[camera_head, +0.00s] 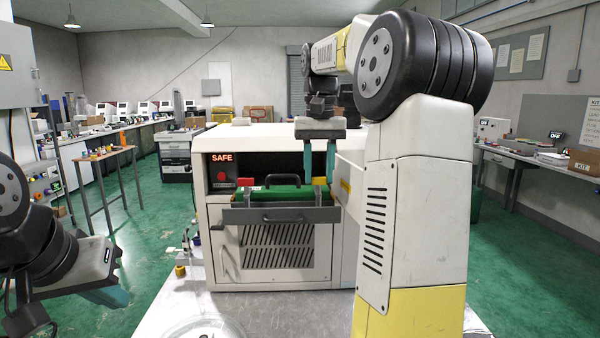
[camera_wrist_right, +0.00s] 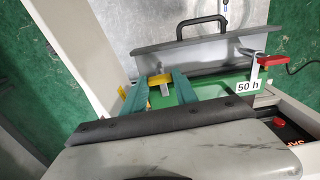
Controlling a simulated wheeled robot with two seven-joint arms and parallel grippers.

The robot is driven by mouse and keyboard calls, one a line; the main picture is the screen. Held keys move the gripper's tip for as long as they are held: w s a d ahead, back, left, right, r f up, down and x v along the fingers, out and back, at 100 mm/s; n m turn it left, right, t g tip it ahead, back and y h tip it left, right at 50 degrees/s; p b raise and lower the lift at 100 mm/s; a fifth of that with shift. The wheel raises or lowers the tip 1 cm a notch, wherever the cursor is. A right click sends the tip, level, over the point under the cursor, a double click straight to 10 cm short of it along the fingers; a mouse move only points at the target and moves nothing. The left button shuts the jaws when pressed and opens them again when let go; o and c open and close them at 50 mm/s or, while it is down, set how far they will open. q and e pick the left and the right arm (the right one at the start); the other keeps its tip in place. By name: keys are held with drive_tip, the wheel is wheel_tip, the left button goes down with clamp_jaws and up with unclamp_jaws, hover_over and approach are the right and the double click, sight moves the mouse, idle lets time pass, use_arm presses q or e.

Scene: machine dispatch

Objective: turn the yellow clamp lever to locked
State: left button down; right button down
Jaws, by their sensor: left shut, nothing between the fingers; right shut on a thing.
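The yellow clamp lever (camera_head: 320,183) stands at the right end of the machine's pulled-out drawer (camera_head: 270,215); it also shows in the right wrist view (camera_wrist_right: 158,79). My right gripper (camera_head: 319,177) reaches down from above, its teal fingers on either side of the lever, shut on it. In the right wrist view the fingers (camera_wrist_right: 160,87) partly hide the lever. The drawer holds a green part (camera_head: 283,194) with a "50 h" label (camera_wrist_right: 247,86). A red clamp lever (camera_head: 246,182) is at the drawer's left end. My left gripper (camera_head: 112,296) is shut and empty at lower left, away from the machine.
The white machine (camera_head: 220,270) has a lit "SAFE" sign (camera_head: 221,157). A black handle (camera_head: 283,181) rises at the drawer. A clear round dish (camera_head: 203,330) and small bottles (camera_head: 182,262) are on the front table. A wooden-topped table (camera_head: 105,153) stands at left.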

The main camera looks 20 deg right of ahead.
drive_tip(key=shift+m, duration=0.4)
drive_tip(key=c, duration=1)
unclamp_jaws()
drive_tip(key=shift+o, duration=0.2)
drive_tip(key=shift+r, duration=3.95)
drive_tip(key=s+a+f+n+t+y, duration=0.1)
drive_tip(key=s+a+f+n+t, duration=0.1)
drive_tip(key=s+a+f, duration=0.3)
drive_tip(key=s+a+f+n+t+y, duration=0.1)
drive_tip(key=s+a+f+t, duration=0.3)
drive_tip(key=s+f, duration=0.9)
drive_tip(key=shift+s+a+n, duration=0.4)
drive_tip(key=shift+s+a, duration=0.4)
drive_tip(key=shift+a, duration=0.25)
